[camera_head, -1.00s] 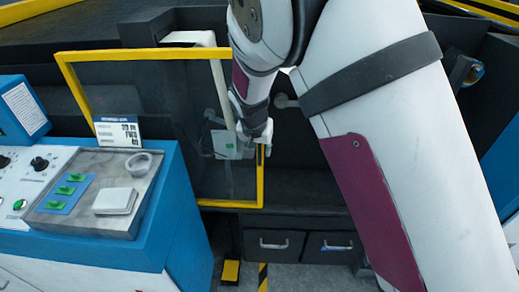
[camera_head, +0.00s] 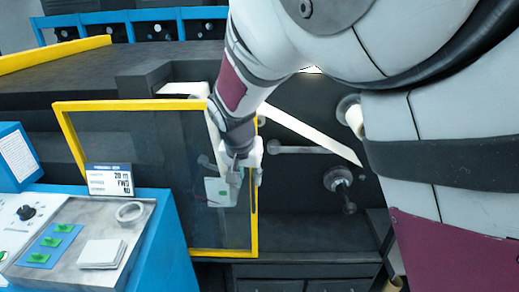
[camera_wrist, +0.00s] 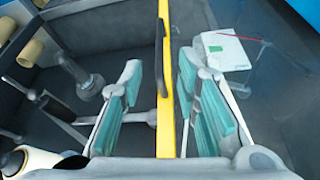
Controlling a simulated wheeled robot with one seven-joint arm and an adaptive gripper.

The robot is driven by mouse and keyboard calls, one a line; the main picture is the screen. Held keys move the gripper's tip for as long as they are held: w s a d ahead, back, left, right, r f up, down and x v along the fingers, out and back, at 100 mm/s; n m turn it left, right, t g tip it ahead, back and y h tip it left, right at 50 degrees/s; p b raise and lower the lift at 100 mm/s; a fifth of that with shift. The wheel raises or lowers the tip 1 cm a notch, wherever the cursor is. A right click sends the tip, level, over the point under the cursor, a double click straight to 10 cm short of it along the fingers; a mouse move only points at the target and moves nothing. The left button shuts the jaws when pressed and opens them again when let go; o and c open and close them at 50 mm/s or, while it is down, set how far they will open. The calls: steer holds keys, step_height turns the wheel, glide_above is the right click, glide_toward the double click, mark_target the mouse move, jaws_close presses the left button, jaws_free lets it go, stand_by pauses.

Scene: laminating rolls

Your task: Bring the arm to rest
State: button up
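My gripper (camera_head: 248,165) is at the right edge of a clear door (camera_head: 256,215) with a yellow frame. In the wrist view, my gripper (camera_wrist: 161,62) has its two teal-padded fingers apart, one on each side of the door's yellow edge bar (camera_wrist: 166,130). A dark handle (camera_wrist: 160,55) runs along that bar between the fingers. I see a gap between the bar and each finger, and nothing is gripped. My arm reaches down from the upper right and hides part of the machine's inside.
Behind the door is a dark machine bay with rollers (camera_head: 340,182) and a white strip (camera_head: 310,132). A white card with a green mark (camera_wrist: 222,52) shows on the glass side. A blue control console (camera_head: 158,245) stands at left, with a sign (camera_head: 109,180) and a tape roll (camera_head: 130,212).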

steer(key=s+d+r+y, duration=0.1)
steer(key=s+d+r, duration=0.45)
steer(key=d, duration=0.35)
steer(key=s+d+r+y, duration=0.1)
steer(key=s+d+r, duration=0.45)
steer(key=d, duration=0.25)
steer(key=s+d+n, duration=0.1)
steer(key=s+d, duration=0.3)
steer(key=s, duration=0.4)
steer(key=s+d+h, duration=0.1)
steer(key=s+d, duration=0.3)
steer(key=s, duration=0.5)
steer(key=shift+s+r+n+t, duration=0.15)
steer(key=shift+r+n+t, duration=0.15)
steer(key=shift+r+n, duration=0.15)
